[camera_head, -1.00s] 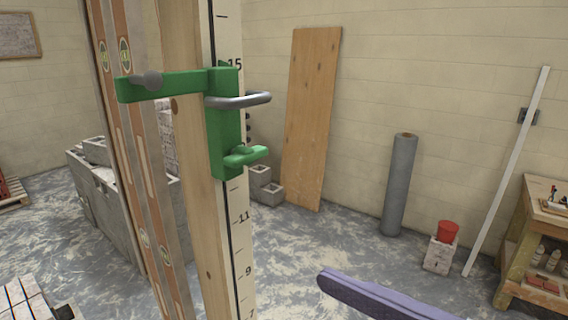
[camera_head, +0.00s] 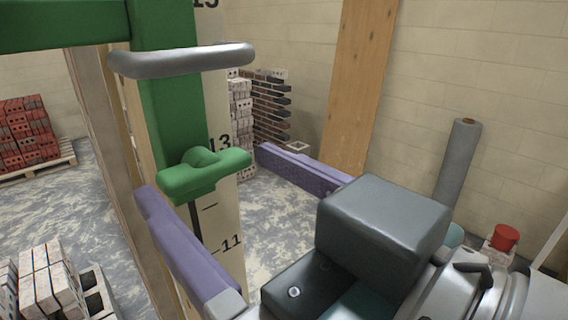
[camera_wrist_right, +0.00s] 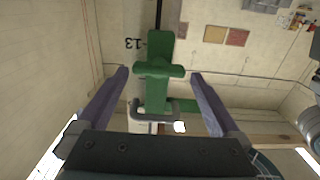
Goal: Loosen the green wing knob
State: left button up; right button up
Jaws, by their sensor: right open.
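The green wing knob (camera_head: 204,172) sticks out from the lower part of a green bracket (camera_head: 165,100) on an upright wooden post with a number scale (camera_head: 222,222). My right gripper (camera_head: 222,170) is open, its two purple fingers spread wide to either side of the knob. In the right wrist view the wing knob (camera_wrist_right: 158,69) lies crosswise between and beyond the fingertips, apart from both. A grey metal handle (camera_head: 182,60) sits above the knob in the head view. My left gripper is not in view.
Past the post, a brown board (camera_head: 361,85) and a grey roll (camera_head: 458,160) lean on the wall. Red bricks (camera_head: 27,132) are stacked on a pallet at left, and pale blocks (camera_head: 48,285) lie at lower left. The floor between is open.

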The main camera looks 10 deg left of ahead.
jog(key=shift+x, duration=1)
jog(key=shift+d, duration=0.1)
jog(key=shift+c, duration=0.4)
jog(key=c, duration=1)
